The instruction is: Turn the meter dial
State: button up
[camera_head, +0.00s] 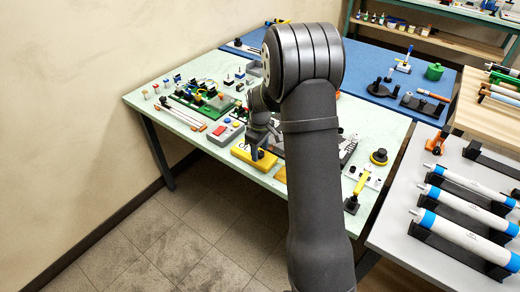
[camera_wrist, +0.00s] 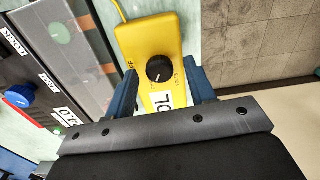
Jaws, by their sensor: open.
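The yellow meter (camera_head: 240,152) lies near the front edge of the pale green table in the head view, partly hidden by my arm. In the wrist view the meter (camera_wrist: 143,37) fills the upper middle, with a cable leaving its top. Its round black dial (camera_wrist: 159,69) has a white pointer mark, and a white label is partly visible below it. My gripper (camera_wrist: 162,75) is open, with one blue finger on each side of the dial in the picture. Gaps show between the fingers and the dial. I cannot tell the height of the fingertips above the meter.
In the wrist view a dark panel with a blue knob (camera_wrist: 19,96) lies to the left. Tools and parts crowd the pale green table (camera_head: 205,146). Open floor (camera_head: 185,232) lies in front.

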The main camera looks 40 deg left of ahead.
jog(key=c, duration=1)
jog(key=shift+m, duration=0.3)
jog(key=m, duration=1.1)
jog(key=shift+m, duration=0.3)
